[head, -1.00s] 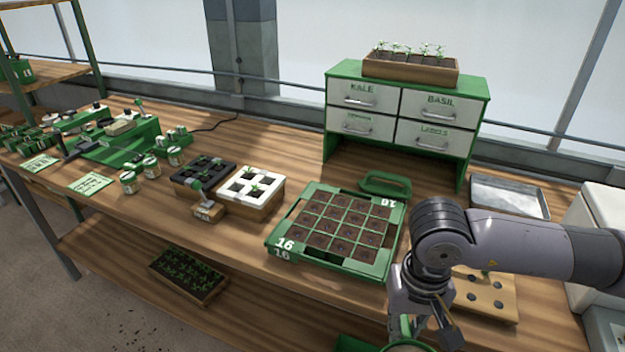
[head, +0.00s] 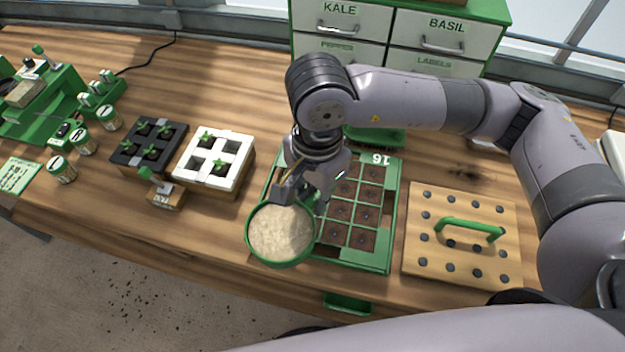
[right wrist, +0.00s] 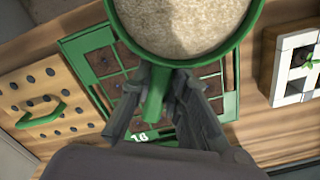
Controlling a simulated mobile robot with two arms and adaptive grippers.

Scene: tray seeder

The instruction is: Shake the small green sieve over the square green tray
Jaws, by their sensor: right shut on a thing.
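The small green sieve (head: 281,233) is full of pale, grainy material and has a green rim. My right gripper (head: 288,190) is shut on its handle. The sieve is held above the front left part of the square green tray (head: 378,258), which has soil-filled cells and the number 16. In the right wrist view the sieve (right wrist: 185,58) fills the top middle, with its handle between the fingers of the right gripper (right wrist: 157,95). The tray (right wrist: 232,98) lies beneath it. My arm and the sieve hide the tray's left part in the head view. My left gripper is not in view.
A wooden board with holes and a green handle (head: 468,228) lies right of the tray. A white seedling block (head: 236,160) and a black one (head: 122,158) stand to the left. The drawer cabinet (head: 400,20) stands behind.

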